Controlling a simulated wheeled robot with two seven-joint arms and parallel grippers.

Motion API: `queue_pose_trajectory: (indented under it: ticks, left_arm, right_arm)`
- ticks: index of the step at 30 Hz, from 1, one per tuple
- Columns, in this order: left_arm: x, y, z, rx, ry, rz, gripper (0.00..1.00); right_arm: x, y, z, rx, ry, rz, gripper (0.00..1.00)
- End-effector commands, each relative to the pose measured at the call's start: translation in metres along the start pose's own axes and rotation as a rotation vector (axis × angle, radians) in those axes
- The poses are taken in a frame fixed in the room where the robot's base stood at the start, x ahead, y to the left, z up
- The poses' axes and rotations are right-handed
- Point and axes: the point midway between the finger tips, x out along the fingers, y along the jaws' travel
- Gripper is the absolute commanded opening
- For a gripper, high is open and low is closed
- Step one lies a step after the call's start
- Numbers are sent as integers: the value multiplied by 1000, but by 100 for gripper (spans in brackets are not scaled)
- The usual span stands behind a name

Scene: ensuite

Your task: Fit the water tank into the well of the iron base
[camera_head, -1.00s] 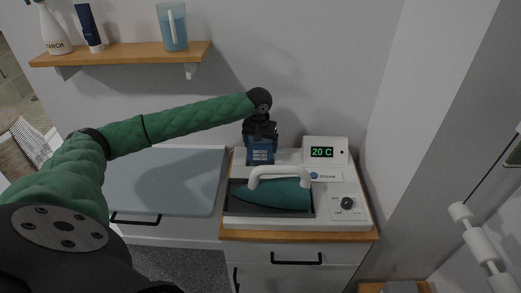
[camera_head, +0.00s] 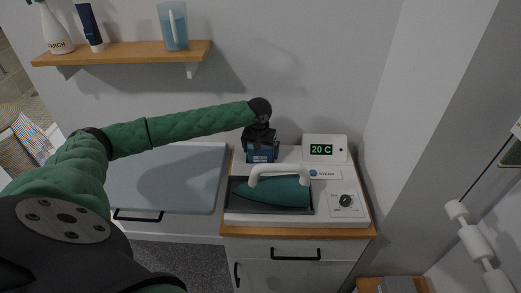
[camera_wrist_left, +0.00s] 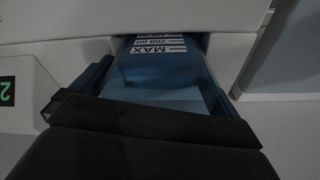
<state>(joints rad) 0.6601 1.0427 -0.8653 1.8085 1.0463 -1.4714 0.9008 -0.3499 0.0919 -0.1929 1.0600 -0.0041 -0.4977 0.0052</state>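The water tank (camera_head: 262,155) is a blue box with white markings, at the back left of the white iron base (camera_head: 325,213). In the left wrist view the tank (camera_wrist_left: 160,62) shows "MAX" and "200 ml" marks and sits at an opening in the white surface; how deep it sits is hidden. My left gripper (camera_head: 261,143) is above it, its fingers along both sides of the tank; it also shows in the left wrist view (camera_wrist_left: 155,85). The well is mostly hidden by tank and gripper. My right gripper is not in view.
A teal iron (camera_head: 275,194) with a white handle rests in a dark tray at the front of the base. A display (camera_head: 324,149) reads 20 C. A knob (camera_head: 345,200) is at right. A shelf (camera_head: 130,52) holds a jug (camera_head: 173,27) and bottles.

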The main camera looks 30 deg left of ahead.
Motion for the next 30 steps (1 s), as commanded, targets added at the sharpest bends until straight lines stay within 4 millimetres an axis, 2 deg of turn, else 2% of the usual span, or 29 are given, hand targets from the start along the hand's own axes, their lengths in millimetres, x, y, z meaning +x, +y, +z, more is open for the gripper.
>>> queue_pose_trajectory:
  ticks: [8, 11, 14, 21, 27, 30]
  left_arm:
    - [-1, 0, 0, 1, 0, 0, 100]
    - [-9, 1, -1, 0, 1, 2, 100]
    - [-23, 1, -1, 1, 2, 1, 100]
    - [-70, 0, -1, 0, 2, 2, 100]
    - [-102, 1, -1, 0, 1, 2, 100]
    - [-112, 1, -1, 1, 1, 1, 100]
  right_arm:
    - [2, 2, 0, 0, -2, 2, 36]
    - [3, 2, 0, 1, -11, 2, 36]
    - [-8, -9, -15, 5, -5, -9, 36]
    - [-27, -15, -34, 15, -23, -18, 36]
    - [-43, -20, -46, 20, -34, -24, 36]
    - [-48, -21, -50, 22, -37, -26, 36]
